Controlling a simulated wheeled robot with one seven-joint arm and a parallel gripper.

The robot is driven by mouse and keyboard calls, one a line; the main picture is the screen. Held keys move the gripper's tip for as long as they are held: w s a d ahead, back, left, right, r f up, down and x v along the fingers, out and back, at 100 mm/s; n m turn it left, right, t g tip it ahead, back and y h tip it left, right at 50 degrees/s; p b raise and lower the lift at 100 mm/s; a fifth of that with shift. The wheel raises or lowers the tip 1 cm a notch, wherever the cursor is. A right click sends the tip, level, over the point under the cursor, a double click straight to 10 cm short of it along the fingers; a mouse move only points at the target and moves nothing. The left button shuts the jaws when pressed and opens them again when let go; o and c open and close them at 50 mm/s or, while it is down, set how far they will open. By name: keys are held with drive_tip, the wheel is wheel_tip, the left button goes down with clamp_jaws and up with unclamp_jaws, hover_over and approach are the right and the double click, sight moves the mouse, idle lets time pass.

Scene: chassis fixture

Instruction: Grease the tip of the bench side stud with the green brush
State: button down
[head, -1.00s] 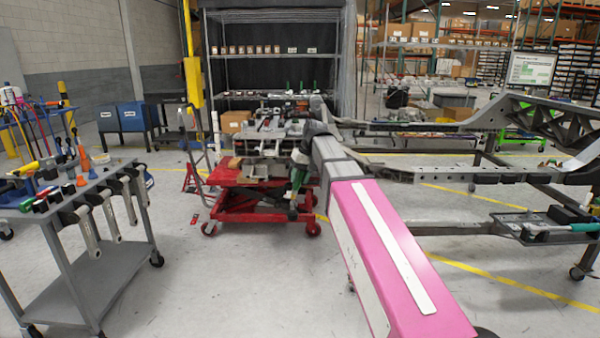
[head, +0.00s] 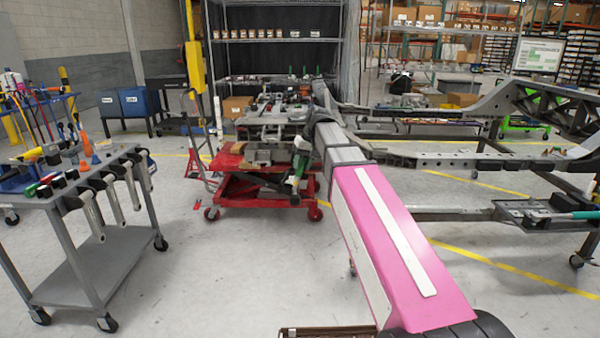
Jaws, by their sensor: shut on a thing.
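My arm reaches forward, and my gripper (head: 294,192) hangs at its far end, small and pointing down in front of the red lift cart. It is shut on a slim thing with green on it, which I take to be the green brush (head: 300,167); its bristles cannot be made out. The grey chassis frame (head: 455,162) runs across the right side, apart from the gripper in the picture. The bench side stud cannot be picked out at this size.
The red lift cart (head: 262,197) with metal parts on top stands behind the gripper. A grey tool trolley (head: 105,262) with wrenches hung on its edge is at left. A tray (head: 512,211) with a green-handled tool sits at right. Floor between trolley and arm is clear.

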drive_tip(key=shift+f, duration=0.5)
idle(0.8)
drive_tip(key=shift+w, duration=0.1)
drive_tip(key=shift+w, duration=0.35)
drive_tip(key=shift+s, duration=0.15)
drive_tip(key=shift+s, duration=0.75)
drive_tip(key=shift+w, duration=0.1)
drive_tip(key=shift+w, duration=0.8)
drive_tip(key=shift+r, duration=0.1)
